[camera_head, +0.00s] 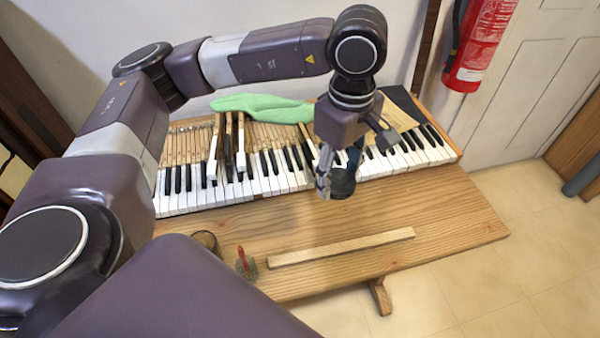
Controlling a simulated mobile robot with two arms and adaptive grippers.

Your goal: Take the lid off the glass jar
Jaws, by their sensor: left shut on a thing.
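My left gripper (335,172) points down over the front of the keyboard, right of the middle of the bench. It is shut on a dark grey, round thing (343,187), which looks like the lid. Its fingers partly hide the dark thing, and I cannot tell whether that touches the wood below. A small round brownish glass vessel (205,240), likely the jar, stands on the front left of the bench, apart from the gripper. Its top looks open, and my arm hides part of it. My right gripper is not in view.
The wooden bench (450,210) carries a piano keyboard (400,160) with several keys raised. A green cloth (260,104) lies behind. A wooden strip (345,246) and a red-handled tool (243,262) lie in front. The bench's right end is clear. A fire extinguisher (482,45) hangs behind.

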